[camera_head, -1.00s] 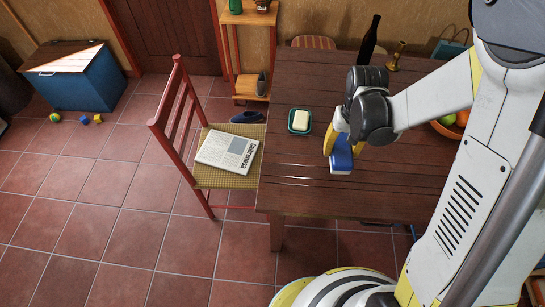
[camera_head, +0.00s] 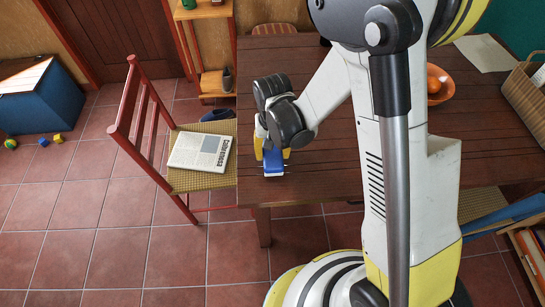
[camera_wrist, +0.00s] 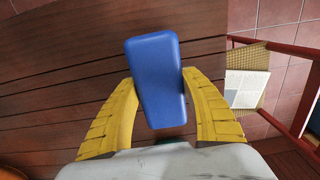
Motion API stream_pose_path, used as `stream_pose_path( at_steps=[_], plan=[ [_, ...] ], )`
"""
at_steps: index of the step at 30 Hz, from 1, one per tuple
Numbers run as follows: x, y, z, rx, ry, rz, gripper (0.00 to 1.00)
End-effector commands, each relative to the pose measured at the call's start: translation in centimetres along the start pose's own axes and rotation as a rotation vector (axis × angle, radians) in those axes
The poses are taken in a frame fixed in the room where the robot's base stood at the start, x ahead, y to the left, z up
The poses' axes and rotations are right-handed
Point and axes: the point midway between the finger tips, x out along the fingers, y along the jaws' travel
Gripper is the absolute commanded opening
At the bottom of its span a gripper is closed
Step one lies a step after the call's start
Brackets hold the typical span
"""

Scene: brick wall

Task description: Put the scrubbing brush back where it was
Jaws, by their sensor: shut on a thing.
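The scrubbing brush (camera_head: 273,163) has a blue back and a pale underside. It is over the dark wooden table (camera_head: 325,172), near the table's left front corner. My gripper (camera_head: 272,153) is shut on it, with a yellow finger on each side. In the wrist view, the brush's blue back (camera_wrist: 158,70) is between my two finger tips (camera_wrist: 158,82), over the table planks. I cannot tell whether the brush touches the table or hangs just above it. The part of the table behind my gripper and arm is hidden.
A red chair (camera_head: 140,120) with a newspaper (camera_head: 200,152) on its seat stands at the table's left. An orange bowl (camera_head: 438,88), a paper sheet (camera_head: 485,53) and a wicker basket (camera_head: 528,95) are on the right. Bare table shows right of the brush.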

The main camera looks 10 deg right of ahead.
Motion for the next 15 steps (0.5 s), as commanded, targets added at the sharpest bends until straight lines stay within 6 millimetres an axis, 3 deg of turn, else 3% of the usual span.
stream_pose_path(
  at_steps=[1,3,14,15],
  plan=[
    [1.24,0.00,-0.03,0.000,0.000,0.000,0.20],
    [1.83,0.01,-0.02,0.000,0.000,0.000,0.20],
    [2.08,0.04,-0.01,0.000,0.000,0.000,0.20],
    [1.99,0.04,-0.01,0.000,0.000,0.000,0.61]
  ],
)
